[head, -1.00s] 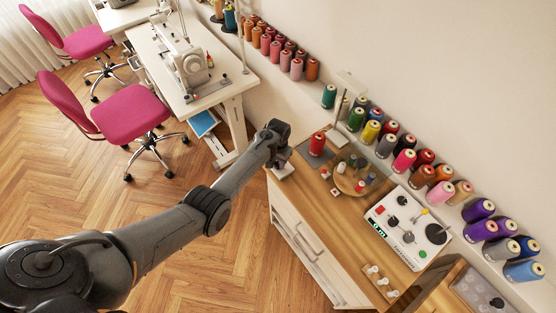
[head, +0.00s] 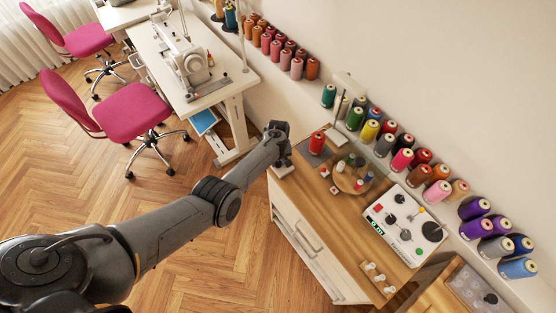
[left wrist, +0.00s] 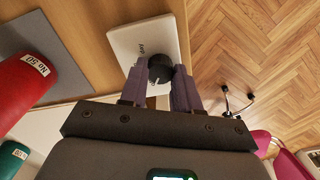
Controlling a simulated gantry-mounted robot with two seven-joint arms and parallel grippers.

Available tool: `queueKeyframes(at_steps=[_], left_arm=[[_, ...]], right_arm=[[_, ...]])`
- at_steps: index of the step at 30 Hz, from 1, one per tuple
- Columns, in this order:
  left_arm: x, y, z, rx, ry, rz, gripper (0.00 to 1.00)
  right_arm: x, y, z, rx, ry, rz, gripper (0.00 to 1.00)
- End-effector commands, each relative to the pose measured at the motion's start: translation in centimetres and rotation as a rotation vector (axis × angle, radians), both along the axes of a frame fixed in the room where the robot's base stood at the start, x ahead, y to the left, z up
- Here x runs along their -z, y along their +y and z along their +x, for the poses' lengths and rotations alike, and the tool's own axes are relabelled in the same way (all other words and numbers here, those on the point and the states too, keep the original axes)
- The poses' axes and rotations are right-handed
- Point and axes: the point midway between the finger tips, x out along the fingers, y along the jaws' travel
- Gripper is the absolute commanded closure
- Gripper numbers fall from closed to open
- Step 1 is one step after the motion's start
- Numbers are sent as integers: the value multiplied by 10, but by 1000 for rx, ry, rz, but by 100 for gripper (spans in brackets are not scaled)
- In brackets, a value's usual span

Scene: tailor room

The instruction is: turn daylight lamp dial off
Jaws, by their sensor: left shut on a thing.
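A black round dial (left wrist: 160,68) sits on a white box (left wrist: 126,44) with small dark lettering in the left wrist view. My left gripper (left wrist: 161,84) is shut on the dial, one purple-grey finger on each side of it. In the head view my left gripper (head: 281,160) is at the near left corner of the wooden-topped cabinet. The white box (head: 283,171) shows only as a small part under it, and the dial is hidden there. The dial's off mark cannot be read. My right gripper is not in view.
A red thread spool (head: 317,143) stands on a grey mat close to the gripper. A round wooden board (head: 349,186) with small spools and a white control box (head: 403,226) lie farther right on the cabinet. Thread spools line the wall ledge. Open floor lies left of the cabinet.

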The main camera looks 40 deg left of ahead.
Motion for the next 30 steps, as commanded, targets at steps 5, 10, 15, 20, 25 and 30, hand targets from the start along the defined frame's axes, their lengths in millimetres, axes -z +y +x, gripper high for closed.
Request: queueKeyframes(at_steps=[5, 10, 15, 20, 25, 30], left_arm=[[1, 0, 0, -33, 0, 0, 99], [1, 0, 0, -40, 0, 0, 99], [1, 0, 0, -39, 0, 0, 99], [1, 0, 0, -38, -1, 1, 58], [0, 0, 0, -38, 0, 0, 43], [0, 0, 0, -38, 0, 0, 43]], right_arm=[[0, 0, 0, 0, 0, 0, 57], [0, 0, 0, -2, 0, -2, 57], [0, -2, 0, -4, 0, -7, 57], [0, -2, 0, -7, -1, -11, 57], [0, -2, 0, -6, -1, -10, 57], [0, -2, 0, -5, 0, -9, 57]])
